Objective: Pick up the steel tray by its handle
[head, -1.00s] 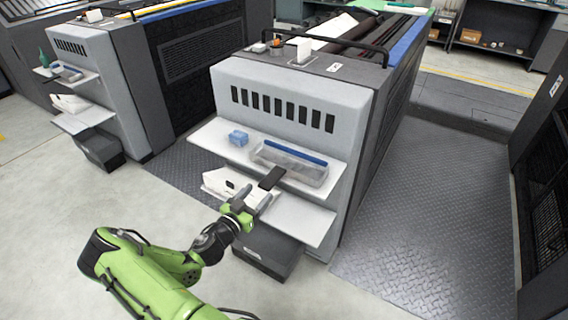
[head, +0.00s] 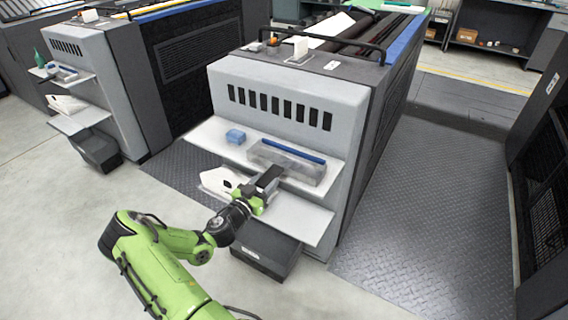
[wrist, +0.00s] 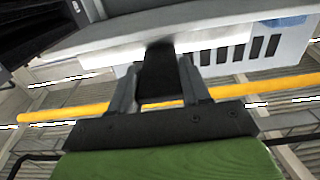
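The steel tray (head: 300,174) is a long grey box with a blue strip along its top. It sits on the upper shelf on the front of the grey press. Its dark flat handle (head: 268,177) juts out past the shelf's front edge. My gripper (head: 262,192) is at this handle, just in front of the shelf. In the wrist view the dark handle (wrist: 157,75) lies between the two fingers of my gripper (wrist: 158,88), with only narrow gaps at its sides. I see no clear grip on it. The tray's contents are hard to make out.
A small blue box (head: 236,136) stands left of the tray on the upper shelf (head: 213,134). A lower shelf (head: 300,220) below holds a white object (head: 218,182), close to my gripper. A second press (head: 85,60) stands at the left. Floor to the right is clear.

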